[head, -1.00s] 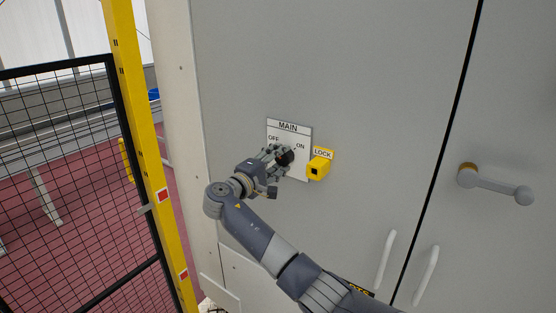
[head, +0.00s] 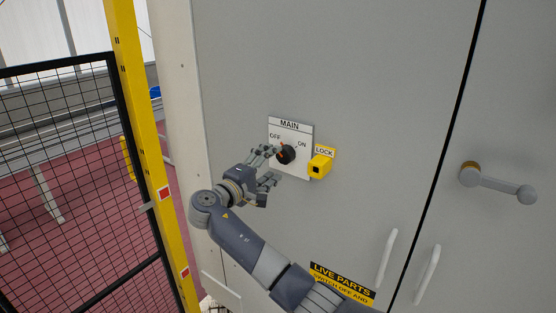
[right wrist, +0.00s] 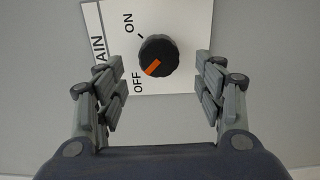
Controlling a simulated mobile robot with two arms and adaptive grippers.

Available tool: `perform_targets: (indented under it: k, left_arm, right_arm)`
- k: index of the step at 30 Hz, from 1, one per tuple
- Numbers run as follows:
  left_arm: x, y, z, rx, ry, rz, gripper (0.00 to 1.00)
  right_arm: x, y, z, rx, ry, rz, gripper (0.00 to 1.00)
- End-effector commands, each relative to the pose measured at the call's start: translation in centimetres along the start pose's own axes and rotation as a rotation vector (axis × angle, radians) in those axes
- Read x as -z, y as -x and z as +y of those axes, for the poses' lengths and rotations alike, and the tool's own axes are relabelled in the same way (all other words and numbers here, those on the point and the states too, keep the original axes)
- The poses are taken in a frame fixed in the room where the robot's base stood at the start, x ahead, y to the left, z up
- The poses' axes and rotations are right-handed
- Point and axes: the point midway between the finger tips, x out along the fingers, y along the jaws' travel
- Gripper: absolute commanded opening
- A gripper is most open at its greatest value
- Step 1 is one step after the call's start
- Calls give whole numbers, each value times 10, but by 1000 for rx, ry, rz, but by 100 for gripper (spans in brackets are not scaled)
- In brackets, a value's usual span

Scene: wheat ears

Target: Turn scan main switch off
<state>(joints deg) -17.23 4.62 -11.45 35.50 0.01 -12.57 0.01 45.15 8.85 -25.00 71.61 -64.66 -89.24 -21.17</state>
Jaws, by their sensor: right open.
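The main switch is a black round knob (head: 287,155) with an orange pointer, on a white plate (head: 304,130) marked MAIN, OFF and ON. In the right wrist view the knob (right wrist: 158,56) has its orange pointer turned toward the OFF label. My right gripper (head: 271,167) is open and empty, just left of and in front of the knob. In the right wrist view its fingers stand apart on both sides, with the knob between and beyond them, untouched. My left gripper is not in view.
A yellow lock block (head: 319,167) sticks out right of the plate. The grey cabinet door (head: 370,80) has a lever handle (head: 497,184) to its right and white pull handles (head: 387,258) below. A yellow post (head: 145,120) and black mesh fence stand at left.

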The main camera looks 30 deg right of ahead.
Motion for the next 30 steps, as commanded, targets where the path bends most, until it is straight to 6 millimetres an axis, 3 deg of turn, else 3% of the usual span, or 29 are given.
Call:
perform_targets:
  k: [6,12,30]
  left_arm:
    - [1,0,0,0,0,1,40]
    - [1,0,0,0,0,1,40]
    - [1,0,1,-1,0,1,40]
  right_arm:
    - [0,46,0,2,-2,3,64]
    - [0,69,0,1,1,0,64]
    - [0,73,-2,2,3,1,64]
